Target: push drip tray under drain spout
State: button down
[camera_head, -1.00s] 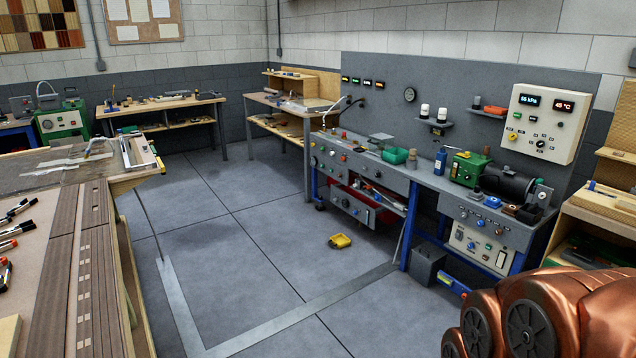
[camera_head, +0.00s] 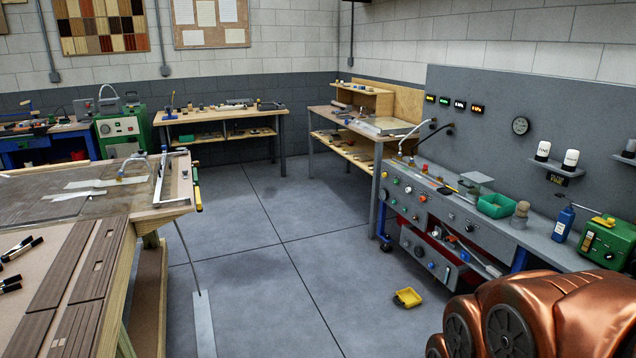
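A small yellow tray (camera_head: 407,298), which looks like the drip tray, lies on the grey floor in front of the long grey machine bench (camera_head: 480,226). It stands clear of the bench, with bare floor around it. I cannot make out a drain spout for certain; the bench's underside is partly in shadow and partly hidden by my copper-coloured arm at the lower right. My gripper is not in view.
Open floor (camera_head: 280,260) runs between the wooden worktable (camera_head: 150,208) on the left and the grey bench. A rod slants from the worktable to a flat metal strip (camera_head: 204,325) on the floor. More tables stand along the back.

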aim_at(407, 297)
jog(key=u, duration=0.1)
jog(key=i, duration=1.8)
jog(key=z, duration=0.4)
jog(key=i, duration=2.1)
jog(key=z, duration=0.3)
